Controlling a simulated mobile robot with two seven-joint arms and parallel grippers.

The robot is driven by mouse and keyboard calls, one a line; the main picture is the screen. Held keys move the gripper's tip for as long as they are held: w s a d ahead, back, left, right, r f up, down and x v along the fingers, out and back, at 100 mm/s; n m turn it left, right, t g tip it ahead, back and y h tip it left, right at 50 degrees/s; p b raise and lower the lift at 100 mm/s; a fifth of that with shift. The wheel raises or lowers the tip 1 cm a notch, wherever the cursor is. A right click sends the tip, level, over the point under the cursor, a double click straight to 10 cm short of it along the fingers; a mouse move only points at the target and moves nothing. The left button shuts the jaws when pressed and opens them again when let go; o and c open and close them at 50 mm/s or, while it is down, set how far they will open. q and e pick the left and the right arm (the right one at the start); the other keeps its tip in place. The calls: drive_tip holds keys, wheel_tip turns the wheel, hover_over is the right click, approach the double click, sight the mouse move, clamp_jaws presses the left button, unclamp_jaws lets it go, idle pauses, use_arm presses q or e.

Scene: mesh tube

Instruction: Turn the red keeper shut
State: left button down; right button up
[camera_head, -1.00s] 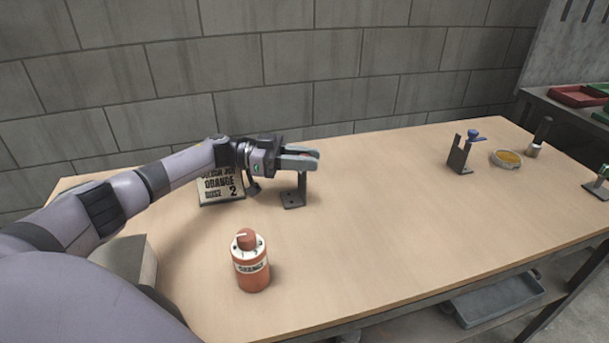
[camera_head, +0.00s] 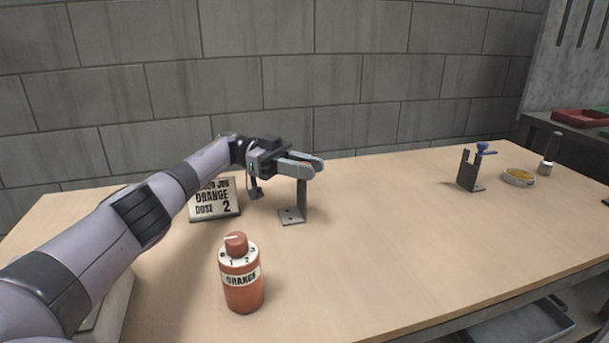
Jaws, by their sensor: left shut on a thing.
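My left gripper (camera_head: 304,166) reaches in from the left and is shut at the top of a dark upright bracket (camera_head: 302,197), whose foot plate rests on the table. A little red (camera_head: 318,158) shows at the fingers there. It appears to be the red keeper, mostly hidden by the fingers, so its angle cannot be told. My right gripper is out of view.
An orange bottle (camera_head: 242,282) with a numbered dial cap stands in front. A bracket (camera_head: 468,171) with a blue keeper (camera_head: 484,148) and a yellow-filled dish (camera_head: 519,177) stand right. The table's middle is clear.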

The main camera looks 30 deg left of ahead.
use_arm(q)
drive_tip(key=shift+r, duration=0.1)
idle(0.3)
drive_tip(key=c, duration=0.9)
unclamp_jaws()
drive_tip(key=shift+d, duration=0.1)
wheel_tip(320, 180, up, 20)
drive_tip(key=p, duration=0.4)
